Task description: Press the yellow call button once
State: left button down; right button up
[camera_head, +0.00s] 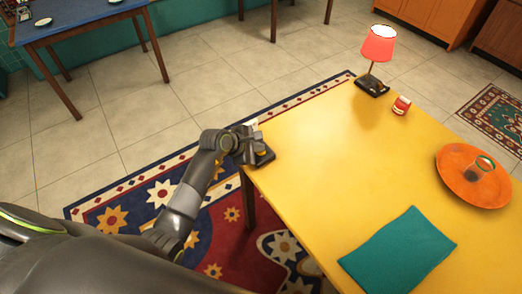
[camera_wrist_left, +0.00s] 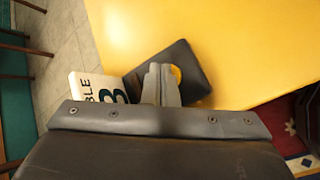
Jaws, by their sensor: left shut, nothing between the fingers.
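The yellow call button (camera_wrist_left: 176,75) sits on a dark square base (camera_wrist_left: 190,62) in the left wrist view, partly hidden behind my fingers. In the head view the dark base (camera_head: 265,159) is at the near left corner of the yellow table. My left gripper (camera_wrist_left: 160,72) is shut and empty, its fingertips over the button. In the head view the left gripper (camera_head: 250,147) is right at the base. I cannot tell whether the fingertips touch the button. My right gripper is not in view.
A white table-number sign (camera_wrist_left: 98,90) stands close beside the base. On the yellow table (camera_head: 310,165) are a red-shaded lamp (camera_head: 378,44), a small red jar (camera_head: 401,105), an orange plate (camera_head: 455,180) with a glass (camera_head: 483,166), and a teal cloth (camera_head: 400,250). The table's middle is clear.

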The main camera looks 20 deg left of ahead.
aim_at(258, 153)
pick_arm(q)
jog(key=shift+r+p, duration=0.65)
jog(key=shift+r, duration=0.15)
notch_tip(258, 153, up, 5)
jog(key=p, duration=0.4)
dwell(0.4)
dwell(0.4)
